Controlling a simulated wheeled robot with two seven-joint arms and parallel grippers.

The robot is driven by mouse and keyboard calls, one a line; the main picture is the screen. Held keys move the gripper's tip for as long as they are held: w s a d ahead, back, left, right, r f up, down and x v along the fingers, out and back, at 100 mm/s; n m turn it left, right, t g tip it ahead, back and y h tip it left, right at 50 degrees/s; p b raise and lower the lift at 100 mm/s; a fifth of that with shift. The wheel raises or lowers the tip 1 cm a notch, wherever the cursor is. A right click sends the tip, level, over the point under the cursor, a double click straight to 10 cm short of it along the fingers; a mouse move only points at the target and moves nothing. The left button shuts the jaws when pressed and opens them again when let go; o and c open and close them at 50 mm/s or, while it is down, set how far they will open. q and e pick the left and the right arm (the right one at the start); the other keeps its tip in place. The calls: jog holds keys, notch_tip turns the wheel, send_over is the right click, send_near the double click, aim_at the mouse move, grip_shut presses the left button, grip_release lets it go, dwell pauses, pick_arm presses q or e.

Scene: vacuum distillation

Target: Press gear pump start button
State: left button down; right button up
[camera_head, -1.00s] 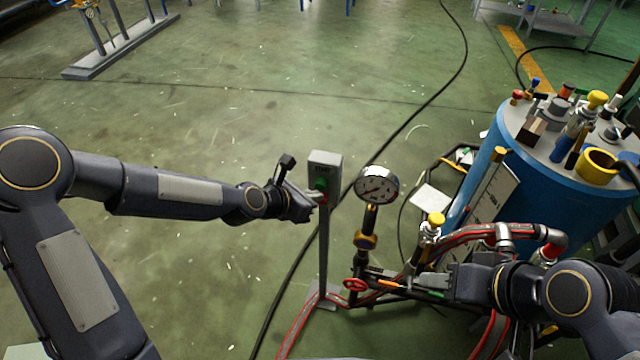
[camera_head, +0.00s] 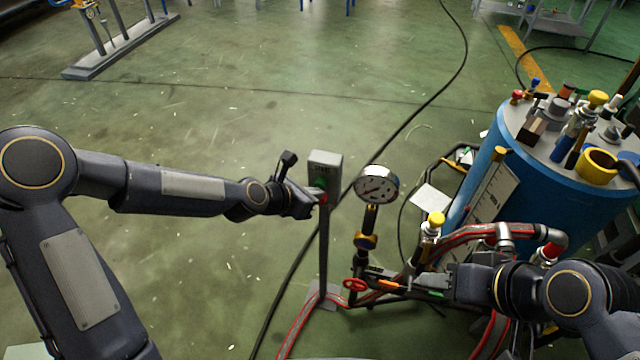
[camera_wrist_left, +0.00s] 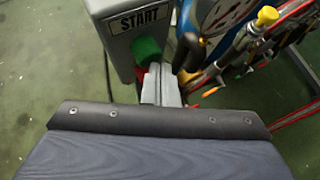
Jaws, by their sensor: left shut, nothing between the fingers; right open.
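The gear pump start button is a green button (camera_head: 320,183) on a grey post-mounted box (camera_head: 326,160). A red button (camera_head: 322,198) sits just below it. In the left wrist view the box (camera_wrist_left: 117,60) carries a START label (camera_wrist_left: 140,19) above the green button (camera_wrist_left: 147,50). My left gripper (camera_head: 318,196) is shut and empty, its tips at the box front by the lower part of the buttons. In the left wrist view its fingers (camera_wrist_left: 162,84) partly hide the red button. I cannot tell whether they touch a button. My right gripper (camera_head: 418,283) is open, by the pipework.
A pressure gauge (camera_head: 377,185) stands right of the box on a pipe with a red valve handle (camera_head: 355,285). A large blue tank (camera_head: 560,190) with several fittings stands at the right. Cables and red hoses cross the floor.

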pick_arm(q)
jog(key=shift+w, duration=0.25)
dwell(0.4)
jog(key=shift+s, duration=0.1)
jog(key=shift+s+a, duration=0.15)
jog(key=shift+s, duration=0.4)
jog(key=shift+s+b, duration=0.1)
jog(key=shift+b, duration=0.2)
jog(key=s, duration=0.2)
jog(key=s+a+b, duration=0.1)
jog(key=s+a, duration=0.1)
jog(key=s, duration=0.1)
jog(key=shift+s, duration=0.3)
jog(key=shift+d, duration=0.1)
dwell(0.3)
